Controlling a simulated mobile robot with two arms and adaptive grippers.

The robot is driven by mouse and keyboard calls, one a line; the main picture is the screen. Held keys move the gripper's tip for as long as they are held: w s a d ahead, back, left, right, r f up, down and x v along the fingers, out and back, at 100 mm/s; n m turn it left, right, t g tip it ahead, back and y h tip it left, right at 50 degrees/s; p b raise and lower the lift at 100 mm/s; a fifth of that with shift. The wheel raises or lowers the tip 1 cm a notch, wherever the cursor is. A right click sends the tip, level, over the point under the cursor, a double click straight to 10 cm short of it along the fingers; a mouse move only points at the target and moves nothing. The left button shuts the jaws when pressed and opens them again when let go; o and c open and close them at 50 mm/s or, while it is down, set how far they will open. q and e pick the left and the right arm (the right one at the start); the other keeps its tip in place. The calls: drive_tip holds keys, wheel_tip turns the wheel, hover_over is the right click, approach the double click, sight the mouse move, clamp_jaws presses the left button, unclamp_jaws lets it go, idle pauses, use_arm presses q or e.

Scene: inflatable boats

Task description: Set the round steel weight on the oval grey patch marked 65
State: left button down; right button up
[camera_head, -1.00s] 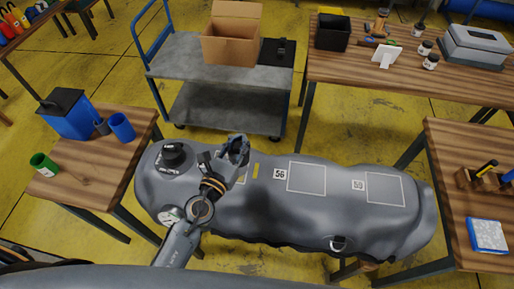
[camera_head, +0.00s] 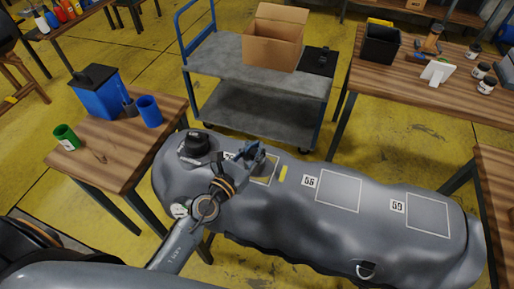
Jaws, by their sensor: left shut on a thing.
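My left gripper (camera_head: 258,152) is above the left part of a long grey inflatable tube (camera_head: 290,215). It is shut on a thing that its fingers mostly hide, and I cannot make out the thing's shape. Below the gripper is a pale outlined area (camera_head: 266,172), partly covered, with its label mostly hidden. I cannot pick out the round steel weight or an oval patch marked 65 clearly. My right gripper is not in view.
Two more outlined squares (camera_head: 339,190) (camera_head: 428,215) lie to the right, the farther one labelled 59.

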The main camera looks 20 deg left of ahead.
use_arm(q)
drive_tip(key=shift+f, duration=0.15)
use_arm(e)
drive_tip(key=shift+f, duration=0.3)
use_arm(q)
drive_tip(key=c, duration=1.7)
unclamp_jaws()
drive_tip(key=shift+f, duration=0.25)
drive_tip(key=o, duration=0.6)
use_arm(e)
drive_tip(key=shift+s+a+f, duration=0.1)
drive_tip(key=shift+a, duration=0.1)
use_arm(q)
drive_tip(key=shift+r, duration=0.1)
